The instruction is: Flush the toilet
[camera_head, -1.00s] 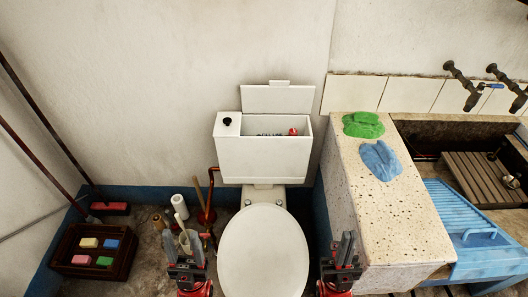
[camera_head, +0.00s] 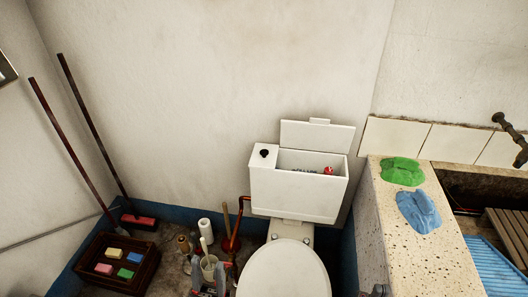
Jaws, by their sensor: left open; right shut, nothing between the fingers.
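The white toilet has its seat lid (camera_head: 284,272) down, and its tank (camera_head: 295,194) stands against the wall. The tank's lid (camera_head: 318,136) is raised at the back, so the inside shows, with a small red part (camera_head: 328,171) in it. A round black button (camera_head: 264,153) sits on the tank's top left. My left gripper (camera_head: 208,278) is open and low at the bottom edge, left of the seat and in front of the brush holder. Only a dark tip of my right gripper (camera_head: 379,291) shows, at the bottom edge right of the seat; the rest is cut off.
A speckled stone trough wall (camera_head: 405,242) stands to the right, with green (camera_head: 402,171) and blue (camera_head: 418,211) cloths on it. A paper roll (camera_head: 205,229) and plunger (camera_head: 229,242) stand left of the toilet. A dark crate (camera_head: 144,272) of sponges is further left.

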